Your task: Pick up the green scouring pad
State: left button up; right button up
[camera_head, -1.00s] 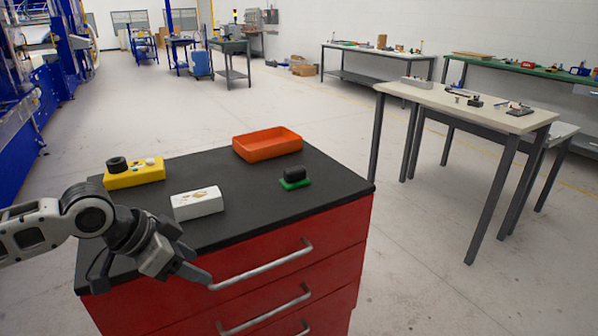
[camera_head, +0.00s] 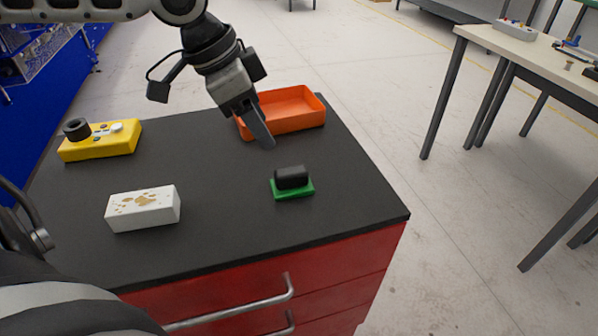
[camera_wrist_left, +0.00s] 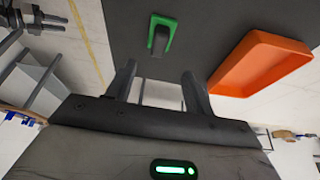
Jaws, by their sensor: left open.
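The green scouring pad (camera_head: 306,190) lies on the black cabinet top toward its right side, with a black block-shaped piece (camera_head: 291,177) on it. My left gripper (camera_head: 266,140) is above the cabinet top, up and to the left of the pad, fingers pointing down. In the left wrist view its two fingers (camera_wrist_left: 160,82) are apart with nothing between them. The pad's green edge (camera_wrist_left: 171,22) and the black piece (camera_wrist_left: 160,40) show beyond the fingertips. The gripper does not touch the pad. My right gripper is not seen.
An orange tray (camera_head: 306,122) stands just behind the left gripper. A white stained block (camera_head: 142,210) and a yellow block with a black ring (camera_head: 98,146) lie to the left. The black top (camera_head: 225,215) is bare between the white block and the pad.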

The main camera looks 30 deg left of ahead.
pick_arm(q)
send_over(291, 170)
jog(key=s+a, duration=0.2)
notch_tip(291, 170, down, 5)
jog(key=shift+s+f+b, duration=0.1)
jog(key=shift+f+b, duration=0.1)
jog(key=shift+b, duration=0.25)
jog(key=shift+d+b+x, duration=0.2)
jog(key=shift+b+x, duration=0.3)
jog(key=shift+x, duration=2.8)
jog(key=shift+r, duration=0.15)
jog(key=c, duration=1.1)
